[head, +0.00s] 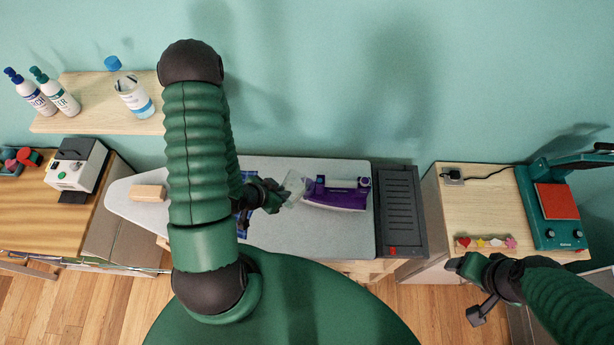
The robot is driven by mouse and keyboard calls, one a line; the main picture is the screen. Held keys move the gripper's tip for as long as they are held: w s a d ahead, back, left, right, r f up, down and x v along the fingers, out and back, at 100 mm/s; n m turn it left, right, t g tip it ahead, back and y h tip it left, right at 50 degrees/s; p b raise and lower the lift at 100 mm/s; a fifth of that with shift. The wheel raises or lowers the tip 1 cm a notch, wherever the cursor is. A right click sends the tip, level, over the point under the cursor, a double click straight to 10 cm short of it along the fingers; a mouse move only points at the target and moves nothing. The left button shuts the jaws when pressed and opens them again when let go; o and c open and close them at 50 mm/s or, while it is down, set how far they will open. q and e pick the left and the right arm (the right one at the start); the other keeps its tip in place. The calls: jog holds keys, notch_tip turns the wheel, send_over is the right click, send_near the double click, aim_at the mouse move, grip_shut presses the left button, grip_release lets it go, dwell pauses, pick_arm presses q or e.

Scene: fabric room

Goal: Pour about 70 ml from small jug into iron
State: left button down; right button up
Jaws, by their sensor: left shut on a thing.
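The iron (337,194) is purple and white and lies on the grey ironing board (270,166), right of centre. The small jug (294,186) is clear and sits just left of the iron, looking tilted; its liquid level is too small to tell. My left gripper (281,193) is shut on the jug from the left side. I cannot tell whether the jug touches the iron. My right gripper (468,286) is at the lower right, in front of the right-hand cabinet and far from the iron; its jaw gap is unclear.
A dark iron rest (398,212) stands at the board's right end. A tan block (148,193) lies on its left end. A green heat press (553,207) is on the right cabinet. Bottles (132,95) stand on the wall shelf (80,122). A white machine (76,165) is at left.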

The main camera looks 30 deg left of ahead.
pick_arm(q)
jog(key=shift+w+r+g, duration=0.2)
jog(key=shift+r+g, duration=0.1)
jog(key=shift+s, duration=0.35)
jog(key=shift+r, duration=0.1)
dwell(0.8)
jog(key=shift+w+r+g+p, duration=0.6)
jog(key=shift+g+p, duration=0.3)
jog(key=shift+p, duration=1.1)
dwell(2.1)
